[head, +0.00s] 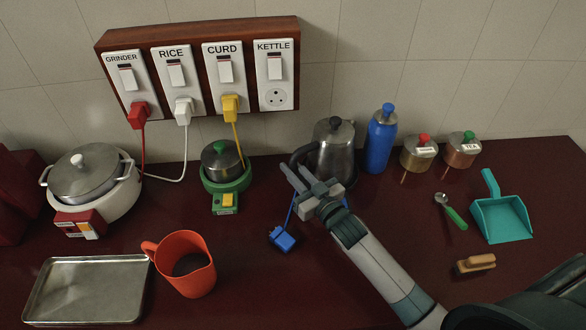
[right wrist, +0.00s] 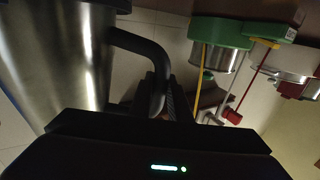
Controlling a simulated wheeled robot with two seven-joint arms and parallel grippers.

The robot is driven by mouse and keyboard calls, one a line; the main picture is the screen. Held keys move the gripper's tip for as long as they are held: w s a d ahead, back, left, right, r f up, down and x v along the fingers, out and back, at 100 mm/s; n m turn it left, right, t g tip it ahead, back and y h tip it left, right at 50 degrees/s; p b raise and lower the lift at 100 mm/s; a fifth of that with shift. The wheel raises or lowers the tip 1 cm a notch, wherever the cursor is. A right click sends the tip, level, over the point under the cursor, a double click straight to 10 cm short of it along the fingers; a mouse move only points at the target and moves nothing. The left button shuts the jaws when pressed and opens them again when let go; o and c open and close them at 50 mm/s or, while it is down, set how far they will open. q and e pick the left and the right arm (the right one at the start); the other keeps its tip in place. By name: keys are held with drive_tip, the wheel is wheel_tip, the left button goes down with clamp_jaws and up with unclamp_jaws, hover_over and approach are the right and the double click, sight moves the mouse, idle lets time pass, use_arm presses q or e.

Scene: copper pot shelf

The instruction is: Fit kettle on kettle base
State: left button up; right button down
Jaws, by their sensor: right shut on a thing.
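The steel kettle (head: 335,150), with a black lid knob and black handle, stands upright near the wall. My right gripper (head: 298,176) is at its left side, shut on the black handle. In the right wrist view the handle (right wrist: 142,46) curves down between the fingers (right wrist: 160,95), and the steel body (right wrist: 60,60) fills the left. A blue plug (head: 283,239) lies on the counter, its blue cord running up behind the gripper. I cannot make out the kettle base; the gripper and arm hide the kettle's lower part and whatever is under it. My left gripper is not in view.
A green curd pot (head: 225,170) stands left of the kettle, and a blue bottle (head: 380,140) is close on its right. An orange jug (head: 185,265) and metal tray (head: 88,290) are front left. The KETTLE socket (head: 276,97) on the wall panel is empty.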

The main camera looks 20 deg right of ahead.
drive_tip(key=c, duration=1.6)
unclamp_jaws()
drive_tip(key=shift+o, duration=0.2)
drive_tip(key=shift+f, duration=0.2)
drive_tip(key=b+v, duration=0.5)
drive_tip(key=v, duration=1.2)
drive_tip(key=shift+s+r, duration=0.15)
drive_tip(key=shift+s, duration=0.1)
drive_tip(key=shift+a+r, duration=0.1)
